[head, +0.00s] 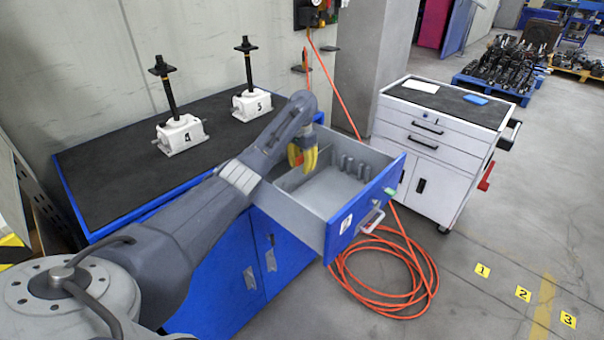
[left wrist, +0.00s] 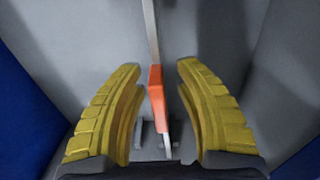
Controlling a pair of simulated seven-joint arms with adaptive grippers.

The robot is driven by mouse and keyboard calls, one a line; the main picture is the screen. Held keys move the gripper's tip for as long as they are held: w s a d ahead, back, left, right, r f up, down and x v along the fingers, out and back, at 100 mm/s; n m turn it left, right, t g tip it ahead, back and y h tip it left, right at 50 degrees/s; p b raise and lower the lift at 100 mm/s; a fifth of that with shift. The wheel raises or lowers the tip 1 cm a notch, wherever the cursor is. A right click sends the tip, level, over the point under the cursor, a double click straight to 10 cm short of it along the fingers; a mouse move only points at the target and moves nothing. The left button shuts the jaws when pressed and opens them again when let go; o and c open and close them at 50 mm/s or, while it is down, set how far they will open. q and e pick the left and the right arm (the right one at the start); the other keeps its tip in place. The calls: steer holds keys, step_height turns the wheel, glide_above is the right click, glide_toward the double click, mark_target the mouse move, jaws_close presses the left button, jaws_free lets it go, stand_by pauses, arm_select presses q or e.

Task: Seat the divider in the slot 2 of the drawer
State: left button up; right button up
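The drawer (head: 372,208) is pulled out of the blue bench; it has a blue front and grey inside walls. Several grey ribs (head: 351,166) stand along its inner wall on the right. My left gripper (head: 303,162), with yellow fingers, is low over the drawer's left rear part. In the left wrist view, the divider (left wrist: 151,28) shows as a thin grey upright edge with an orange grip (left wrist: 156,88). The grip lies between the fingers, with a gap visible on both sides. The gripper is open around it. The divider's lower part and slot numbers cannot be made out.
Two screw jacks (head: 180,134) (head: 252,103) stand on the black bench top (head: 110,180). A white tool cabinet (head: 435,150) is right of the drawer. An orange hose (head: 385,290) lies coiled on the floor below it.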

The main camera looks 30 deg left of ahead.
arm_select(q)
jaws_close()
steer(key=shift+r, duration=0.2)
stand_by(0.3)
